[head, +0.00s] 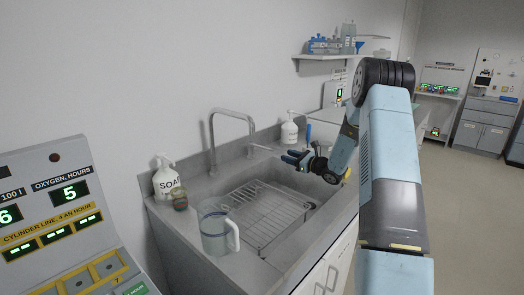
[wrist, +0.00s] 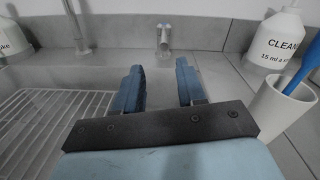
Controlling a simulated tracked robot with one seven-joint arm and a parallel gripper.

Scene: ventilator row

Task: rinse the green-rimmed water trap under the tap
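My gripper (head: 291,157) is above the sink's far right part in the head view. In the wrist view its two blue fingers (wrist: 158,78) stand apart with nothing between them, so it is open and empty. The tall curved tap (head: 232,118) rises behind the sink (head: 292,240). A small spout with a lever (head: 258,148) is to its right; it also shows beyond the fingers in the wrist view (wrist: 164,38). I cannot make out a green-rimmed water trap. A small brownish-green jar (head: 180,201) stands by the soap bottle, its rim unclear.
A wire rack (head: 262,212) lies in the sink. A clear jug (head: 216,232) stands on the front left rim. A soap bottle (head: 164,178) is at the left. In the wrist view, a white cup (wrist: 275,112) with a blue-handled tool and a cleaner bottle (wrist: 281,42) are close at right.

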